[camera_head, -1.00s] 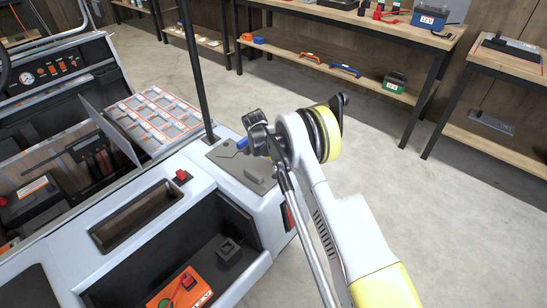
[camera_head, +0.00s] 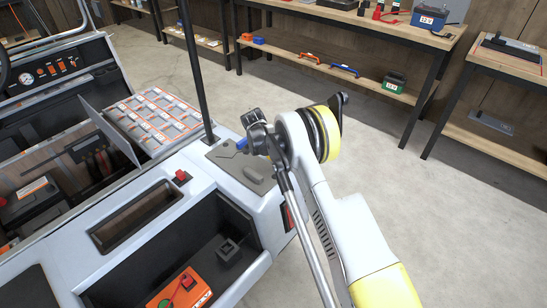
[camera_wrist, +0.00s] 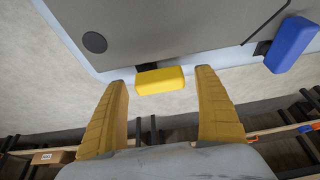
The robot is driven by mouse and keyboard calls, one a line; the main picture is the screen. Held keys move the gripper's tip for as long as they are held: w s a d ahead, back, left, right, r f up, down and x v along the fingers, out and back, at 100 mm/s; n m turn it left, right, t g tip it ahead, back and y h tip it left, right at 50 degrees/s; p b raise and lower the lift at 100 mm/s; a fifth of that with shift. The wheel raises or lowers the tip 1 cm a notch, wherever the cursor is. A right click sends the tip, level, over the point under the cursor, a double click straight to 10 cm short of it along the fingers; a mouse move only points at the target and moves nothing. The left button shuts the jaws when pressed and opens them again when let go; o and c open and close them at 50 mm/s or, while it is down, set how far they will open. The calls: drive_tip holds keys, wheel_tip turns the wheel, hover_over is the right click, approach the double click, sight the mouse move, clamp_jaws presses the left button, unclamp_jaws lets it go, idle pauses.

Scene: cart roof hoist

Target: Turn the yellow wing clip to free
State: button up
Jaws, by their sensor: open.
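The yellow wing clip (camera_wrist: 160,81) shows in the wrist view as a small rounded bar at the edge of a grey panel (camera_wrist: 190,30), on a dark mount. My gripper (camera_wrist: 162,77) is open, with one yellow finger on each side of the clip in the picture. A gap shows on both sides, and I see no contact. How deep the clip sits between the fingers I cannot tell. In the head view my wrist (camera_head: 256,122) is by the far corner of the cart; the yellow clip and fingers are hidden there.
A blue clip (camera_wrist: 291,44) stands at the panel edge, right of the yellow one. In the head view, the cart's grey panel (camera_head: 222,160) lies beside a dark upright post (camera_head: 195,75). A red switch (camera_head: 181,176) is near. Open floor separates the cart from the workbenches.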

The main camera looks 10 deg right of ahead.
drive_tip(key=v, duration=1.1)
drive_tip(key=shift+r, duration=0.3)
drive_tip(key=shift+s, duration=0.1)
drive_tip(key=s+d+r+n+t+y, duration=0.1)
drive_tip(key=s+r+n, duration=0.2)
drive_tip(key=s+r, duration=0.7)
drive_tip(key=s+d+r+n+t+y, duration=0.1)
drive_tip(key=s+d+r+n, duration=0.15)
drive_tip(key=s+r, duration=0.8)
drive_tip(key=s+r+n+t+y, duration=0.1)
drive_tip(key=s+n, duration=0.4)
drive_tip(key=s, duration=1.6)
drive_tip(key=shift+s+a+t+y, duration=0.2)
drive_tip(key=shift+t+y, duration=0.2)
drive_tip(key=shift+t, duration=0.4)
drive_tip(key=shift+r+n, duration=0.15)
drive_tip(key=shift+n, duration=0.1)
